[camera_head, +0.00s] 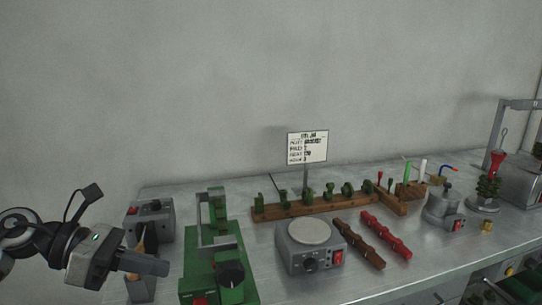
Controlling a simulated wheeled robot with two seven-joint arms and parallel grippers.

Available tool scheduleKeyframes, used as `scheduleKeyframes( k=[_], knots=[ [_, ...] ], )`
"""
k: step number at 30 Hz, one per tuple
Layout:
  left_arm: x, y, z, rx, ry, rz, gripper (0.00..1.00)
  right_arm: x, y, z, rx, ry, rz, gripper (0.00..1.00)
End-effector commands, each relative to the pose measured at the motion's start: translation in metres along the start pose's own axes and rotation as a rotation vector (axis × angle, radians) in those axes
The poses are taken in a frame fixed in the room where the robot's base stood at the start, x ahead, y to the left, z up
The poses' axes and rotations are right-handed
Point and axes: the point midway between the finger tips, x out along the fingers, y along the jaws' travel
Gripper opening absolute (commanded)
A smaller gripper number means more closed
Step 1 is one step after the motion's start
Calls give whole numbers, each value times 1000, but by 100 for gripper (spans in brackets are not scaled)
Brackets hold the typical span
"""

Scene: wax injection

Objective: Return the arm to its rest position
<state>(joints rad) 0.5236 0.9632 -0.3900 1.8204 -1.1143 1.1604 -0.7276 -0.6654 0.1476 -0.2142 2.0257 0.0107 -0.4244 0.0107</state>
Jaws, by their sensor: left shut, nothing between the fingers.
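My left gripper (146,266) comes in from the lower left and is shut with nothing in it. It is at the left end of the metal bench (375,280), in front of a small holder (140,288) with upright tools, which it partly hides. I cannot tell whether it touches the holder. My right gripper is not in view.
A green machine (215,255) stands just right of the gripper, with a grey box (150,220) behind. A round-topped grey device (310,246), brown bar (358,243), red bar (386,234) and wooden rack (320,207) stand farther right. The wall behind is bare.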

Motion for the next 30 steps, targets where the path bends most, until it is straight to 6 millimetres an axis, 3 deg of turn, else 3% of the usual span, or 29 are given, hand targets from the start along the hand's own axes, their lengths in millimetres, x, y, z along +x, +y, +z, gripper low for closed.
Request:
scheduleKeyframes(
  k=[3,8,11,13,14,18,21,24,25,27,30],
  knots=[
    [26,-11,3,-170,-170,-58,0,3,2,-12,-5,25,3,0],
    [53,-18,7,-494,-435,-130,0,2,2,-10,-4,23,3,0],
    [66,-16,1,-799,-642,-172,0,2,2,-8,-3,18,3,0],
    [72,-8,-15,-1096,-818,-194,0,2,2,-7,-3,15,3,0],
    [75,-4,-28,-1248,-899,-199,0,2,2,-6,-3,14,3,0],
    [89,7,-125,-2007,-1256,-159,0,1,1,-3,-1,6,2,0],
    [101,-9,-192,-2416,-1419,-94,0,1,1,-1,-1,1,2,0],
    [114,-34,-244,-2723,-1529,-20,0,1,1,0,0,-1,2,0],
    [117,-42,-256,2697,1499,-1,0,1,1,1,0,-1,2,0],
    [123,-58,-278,2587,1410,-39,0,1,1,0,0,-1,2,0],
    [128,-73,-296,2492,1335,-70,0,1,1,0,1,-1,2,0]
  ],
)
